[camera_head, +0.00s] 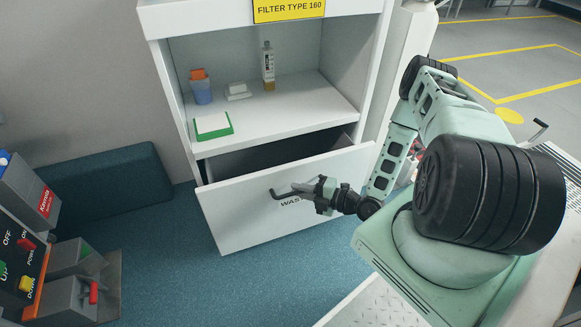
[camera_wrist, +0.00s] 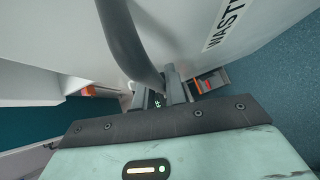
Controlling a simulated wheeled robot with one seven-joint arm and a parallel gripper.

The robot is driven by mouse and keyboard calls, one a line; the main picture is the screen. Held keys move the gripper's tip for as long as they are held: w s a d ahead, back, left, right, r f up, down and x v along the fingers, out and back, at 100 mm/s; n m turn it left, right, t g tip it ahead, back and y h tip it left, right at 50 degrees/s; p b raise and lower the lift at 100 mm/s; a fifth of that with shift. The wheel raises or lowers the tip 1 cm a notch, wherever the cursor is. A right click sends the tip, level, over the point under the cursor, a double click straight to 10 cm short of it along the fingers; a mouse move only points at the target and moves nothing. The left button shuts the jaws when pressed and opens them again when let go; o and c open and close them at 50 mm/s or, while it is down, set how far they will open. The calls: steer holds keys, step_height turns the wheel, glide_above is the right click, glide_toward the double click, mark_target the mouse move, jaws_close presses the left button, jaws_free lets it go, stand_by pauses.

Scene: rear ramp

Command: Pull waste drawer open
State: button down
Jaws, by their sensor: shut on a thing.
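The waste drawer (camera_head: 245,215) is the white front below the open shelf, partly pulled out, with its dark inside showing behind the top edge. Its lettering is partly covered by my gripper in the head view and shows in the wrist view (camera_wrist: 226,22). The dark curved handle (camera_head: 279,193) is on the drawer front; in the wrist view the handle (camera_wrist: 126,40) runs down between my fingers. My gripper (camera_head: 303,188) is shut on the handle, and it also shows in the wrist view (camera_wrist: 162,90).
A blue bench (camera_head: 105,190) and a control panel (camera_head: 22,255) stand at left. Blue floor (camera_head: 175,275) before the drawer is clear.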

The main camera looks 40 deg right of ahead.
steer(key=s+a+p, duration=0.4)
steer(key=s+p, duration=0.1)
steer(key=s, duration=0.8)
steer(key=shift+s+r, duration=0.15)
steer(key=shift+s, duration=0.15)
steer(key=c, duration=1.7)
jaws_free()
steer(key=shift+s+d, duration=0.1)
steer(key=p+v, duration=0.3)
steer(key=v, duration=1.4)
steer(key=shift+s, duration=0.1)
